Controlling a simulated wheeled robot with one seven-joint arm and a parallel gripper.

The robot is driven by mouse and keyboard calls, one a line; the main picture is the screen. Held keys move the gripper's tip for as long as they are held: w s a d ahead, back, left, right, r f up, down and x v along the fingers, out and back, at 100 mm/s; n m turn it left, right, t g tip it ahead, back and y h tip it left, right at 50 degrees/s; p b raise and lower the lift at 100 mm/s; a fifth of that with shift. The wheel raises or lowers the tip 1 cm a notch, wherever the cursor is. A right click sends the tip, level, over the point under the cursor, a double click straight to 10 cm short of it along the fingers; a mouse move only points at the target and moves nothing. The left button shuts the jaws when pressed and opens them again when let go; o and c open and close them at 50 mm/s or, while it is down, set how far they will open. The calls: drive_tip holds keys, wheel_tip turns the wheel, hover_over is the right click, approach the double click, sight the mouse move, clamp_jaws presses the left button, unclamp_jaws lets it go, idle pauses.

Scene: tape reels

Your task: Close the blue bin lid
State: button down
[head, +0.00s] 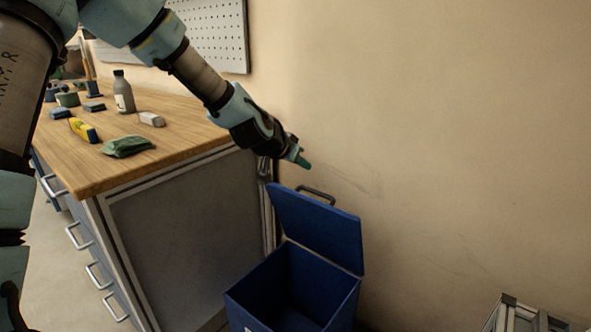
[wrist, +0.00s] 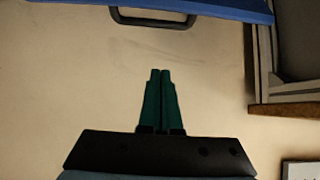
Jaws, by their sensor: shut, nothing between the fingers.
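The blue bin (head: 290,290) stands on the floor against the wall, right of the workbench. Its blue lid (head: 318,228) is open and tilted up toward the wall, with a dark handle (head: 316,194) at its upper edge. The bin's inside looks empty as far as it shows. My gripper (head: 304,164) is above the lid's upper edge, close to the wall and apart from the handle. In the wrist view its green fingers (wrist: 160,72) are shut with nothing between them. The lid edge (wrist: 210,8) and handle (wrist: 152,20) show at the top of that view.
The wooden workbench (head: 180,160) with drawers stands to the left, bearing a bottle (head: 123,95), a green packet (head: 128,147), a yellow item (head: 84,131) and other small things. A metal frame (head: 520,315) is at the lower right. The wall (head: 440,130) is close behind the bin.

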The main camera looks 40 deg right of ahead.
sight(312, 190)
drive_tip(key=r+p+x, duration=0.1)
drive_tip(key=p+x, duration=0.1)
drive_tip(key=x, duration=0.8)
drive_tip(key=shift+s+a+f, duration=0.2)
drive_tip(key=shift+a+f, duration=0.5)
drive_tip(key=shift+s+a+f, duration=0.25)
drive_tip(key=shift+a+f, duration=0.4)
drive_tip(key=shift+a, duration=0.05)
drive_tip(key=shift+f, duration=0.1)
